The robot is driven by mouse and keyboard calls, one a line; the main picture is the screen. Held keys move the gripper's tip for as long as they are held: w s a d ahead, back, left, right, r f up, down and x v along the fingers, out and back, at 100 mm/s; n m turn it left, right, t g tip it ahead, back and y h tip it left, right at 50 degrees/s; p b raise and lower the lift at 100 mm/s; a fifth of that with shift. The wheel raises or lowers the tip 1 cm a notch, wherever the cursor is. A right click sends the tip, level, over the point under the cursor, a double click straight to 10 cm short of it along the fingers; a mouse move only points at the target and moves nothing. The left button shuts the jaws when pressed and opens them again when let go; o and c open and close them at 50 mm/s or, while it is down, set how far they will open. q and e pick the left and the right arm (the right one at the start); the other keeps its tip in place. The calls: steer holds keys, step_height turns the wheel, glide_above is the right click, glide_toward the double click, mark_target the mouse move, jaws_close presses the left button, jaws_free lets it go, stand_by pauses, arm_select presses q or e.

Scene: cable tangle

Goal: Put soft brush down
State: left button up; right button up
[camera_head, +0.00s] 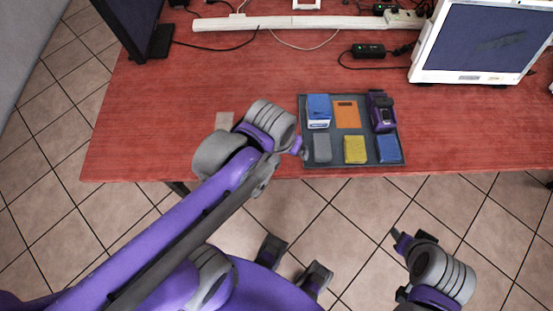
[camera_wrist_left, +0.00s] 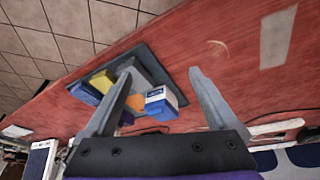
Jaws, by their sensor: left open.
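I cannot pick out a soft brush for certain in either view. My left gripper (camera_head: 300,148) is at the left edge of the dark tray (camera_head: 312,104), near the grey block (camera_head: 322,148). In the left wrist view its two fingers (camera_wrist_left: 160,75) are spread wide, with nothing held between them. The left finger partly covers the tray's contents there. The tray also holds a blue-and-white box (camera_head: 318,112), an orange piece (camera_head: 346,114), a purple-and-black item (camera_head: 382,112), a yellow block (camera_head: 355,150) and a blue block (camera_head: 388,149). My right gripper (camera_head: 398,238) hangs off the table's front.
The red table (camera_head: 200,90) is mostly bare left of the tray. A beige patch (camera_head: 224,119) lies there. A white power strip (camera_head: 280,23), cables and a black adapter (camera_head: 368,50) lie behind. A monitor (camera_head: 485,40) stands at right, a dark screen (camera_head: 127,22) at left.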

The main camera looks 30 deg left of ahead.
arm_select(q)
steer(key=shift+m+t, duration=0.7)
steer(key=shift+m, duration=0.2)
steer(key=s+f, duration=0.1)
steer(key=s, duration=0.1)
steer(key=s+a+f, duration=0.1)
steer(key=shift+s+a+f, duration=0.15)
steer(key=shift+s, duration=0.25)
steer(key=r+p, duration=0.2)
steer(key=w+r+p, duration=0.1)
steer(key=r, duration=0.1)
steer(key=shift+r+p, duration=0.25)
steer(key=shift+p, duration=0.1)
steer(key=shift+w, duration=0.1)
